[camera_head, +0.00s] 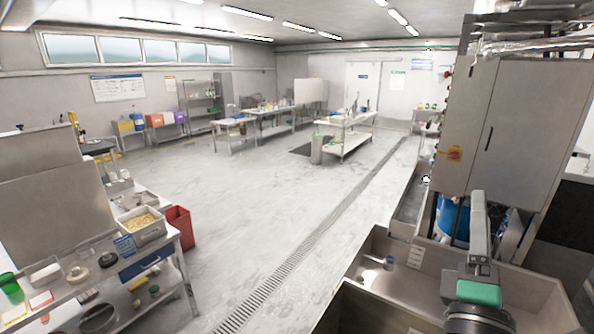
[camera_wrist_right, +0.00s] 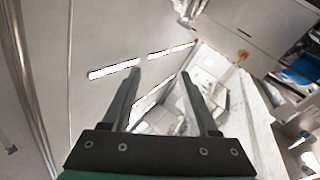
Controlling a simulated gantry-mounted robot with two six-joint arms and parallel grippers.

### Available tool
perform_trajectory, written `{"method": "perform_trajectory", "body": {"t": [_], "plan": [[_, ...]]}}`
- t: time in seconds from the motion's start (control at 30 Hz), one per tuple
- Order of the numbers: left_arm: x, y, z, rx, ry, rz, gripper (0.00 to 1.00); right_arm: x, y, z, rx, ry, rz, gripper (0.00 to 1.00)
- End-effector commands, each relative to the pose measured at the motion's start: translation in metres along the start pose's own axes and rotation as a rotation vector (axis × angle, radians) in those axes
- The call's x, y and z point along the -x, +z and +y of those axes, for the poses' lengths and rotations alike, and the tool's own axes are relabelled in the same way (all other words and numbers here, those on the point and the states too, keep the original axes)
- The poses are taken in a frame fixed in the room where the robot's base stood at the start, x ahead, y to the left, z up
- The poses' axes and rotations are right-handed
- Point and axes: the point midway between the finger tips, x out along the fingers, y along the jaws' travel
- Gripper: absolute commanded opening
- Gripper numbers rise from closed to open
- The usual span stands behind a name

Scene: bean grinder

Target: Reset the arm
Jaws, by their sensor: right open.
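My right gripper (camera_head: 479,196) stands at the lower right of the head view, pointing up and away above a metal sink. A green band (camera_head: 478,292) marks my wrist below it. In the right wrist view the two dark fingers of this gripper (camera_wrist_right: 161,72) are spread apart with nothing between them. Ceiling lights and the far room show beyond the fingers. My left arm and gripper are not in the frames.
A metal sink (camera_head: 372,257) lies under and beside my right arm. A tall grey cabinet (camera_head: 519,130) stands close behind it. At left, a bench carries a tray of beans (camera_head: 143,222), with a red bin (camera_head: 180,226) beside it. The middle floor is clear.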

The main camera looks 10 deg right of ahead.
Motion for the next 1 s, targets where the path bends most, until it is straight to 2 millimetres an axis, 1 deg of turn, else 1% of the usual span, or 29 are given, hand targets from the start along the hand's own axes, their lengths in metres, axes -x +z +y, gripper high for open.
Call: {"method": "perform_trajectory", "body": {"t": [0.03, 0.07, 0.1, 0.17, 0.2, 0.3, 0.33, 0.4, 0.47, 0.5, 0.6, 0.7, 0.8, 0.83, 0.9, 1.0], "plan": [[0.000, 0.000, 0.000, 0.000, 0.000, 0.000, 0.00, 0.001, 0.014, 0.047, -0.342, 0.084, 0.043, 0.60], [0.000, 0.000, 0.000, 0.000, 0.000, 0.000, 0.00, 0.004, 0.020, 0.072, -0.557, 0.128, 0.092, 0.60], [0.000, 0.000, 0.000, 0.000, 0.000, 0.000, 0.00, 0.012, 0.029, 0.104, -0.835, 0.181, 0.173, 0.60], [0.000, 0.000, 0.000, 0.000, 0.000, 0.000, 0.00, 0.027, 0.038, 0.142, -1.197, 0.229, 0.315, 0.60], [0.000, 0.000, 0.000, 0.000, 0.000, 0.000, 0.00, 0.038, 0.042, 0.160, -1.404, 0.236, 0.416, 0.60], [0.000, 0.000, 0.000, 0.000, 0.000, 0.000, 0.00, 0.065, 0.041, 0.188, -1.830, 0.167, 0.663, 0.60], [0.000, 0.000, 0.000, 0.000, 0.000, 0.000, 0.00, 0.072, 0.038, 0.193, -1.938, 0.127, 0.728, 0.60], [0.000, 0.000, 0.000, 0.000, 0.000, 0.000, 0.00, 0.079, 0.030, 0.199, -2.160, 0.006, 0.836, 0.60], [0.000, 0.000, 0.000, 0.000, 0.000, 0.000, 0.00, 0.079, 0.029, 0.198, -2.323, -0.078, 0.863, 0.60], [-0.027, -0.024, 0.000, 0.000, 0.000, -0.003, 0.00, 0.061, 0.042, 0.229, -2.325, -0.076, 0.863, 0.60], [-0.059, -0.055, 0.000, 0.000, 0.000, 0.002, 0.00, 0.041, 0.056, 0.264, -2.320, -0.075, 0.860, 0.60], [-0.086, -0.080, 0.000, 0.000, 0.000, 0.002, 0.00, 0.024, 0.068, 0.293, -2.318, -0.075, 0.858, 0.60], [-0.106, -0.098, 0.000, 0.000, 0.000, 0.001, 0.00, 0.011, 0.077, 0.316, -2.317, -0.075, 0.857, 0.60], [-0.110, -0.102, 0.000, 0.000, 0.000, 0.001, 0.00, 0.008, 0.078, 0.320, -2.317, -0.076, 0.857, 0.60], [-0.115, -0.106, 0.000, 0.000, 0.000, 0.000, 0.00, 0.005, 0.081, 0.326, -2.316, -0.076, 0.856, 0.60], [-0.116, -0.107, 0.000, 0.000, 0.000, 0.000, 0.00, 0.004, 0.081, 0.326, -2.316, -0.076, 0.856, 0.60]]}}
